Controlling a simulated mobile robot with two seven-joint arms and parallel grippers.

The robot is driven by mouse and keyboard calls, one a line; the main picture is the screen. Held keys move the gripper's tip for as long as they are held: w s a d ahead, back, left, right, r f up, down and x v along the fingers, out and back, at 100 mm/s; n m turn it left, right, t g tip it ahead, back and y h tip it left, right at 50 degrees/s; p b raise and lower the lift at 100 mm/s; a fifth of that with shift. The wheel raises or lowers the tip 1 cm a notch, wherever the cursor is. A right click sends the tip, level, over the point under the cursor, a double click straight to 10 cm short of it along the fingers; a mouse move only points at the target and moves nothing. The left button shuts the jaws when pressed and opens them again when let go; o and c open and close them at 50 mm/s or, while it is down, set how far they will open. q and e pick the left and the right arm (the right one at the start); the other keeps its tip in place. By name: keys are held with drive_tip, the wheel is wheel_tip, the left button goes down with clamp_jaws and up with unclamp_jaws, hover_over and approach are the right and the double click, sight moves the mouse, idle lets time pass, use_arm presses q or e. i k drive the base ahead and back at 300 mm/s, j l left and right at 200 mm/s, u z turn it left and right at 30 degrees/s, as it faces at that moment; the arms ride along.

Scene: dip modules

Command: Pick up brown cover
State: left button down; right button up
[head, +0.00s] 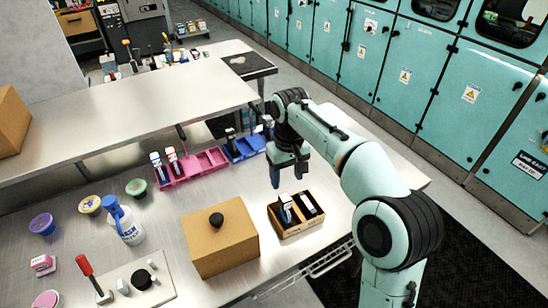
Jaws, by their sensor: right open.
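The brown cover (222,250) is a box-shaped lid with a round black knob (216,220) on top. My right gripper (289,175) is open and empty, pointing down. It is up and to the right of the cover, apart from it, and appears above the table behind a small open brown box (285,232). What lies under the cover is hidden. My left gripper is not in view.
The small box holds a blue-and-white item and a black item. Pink bins (192,168) and blue bins (240,150) stand behind. A white bottle (128,230), small bowls and a red-handled lever (90,275) are at left. A raised steel shelf (120,115) spans the back.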

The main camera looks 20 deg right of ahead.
sight(223, 237)
drive_tip(key=k, duration=1)
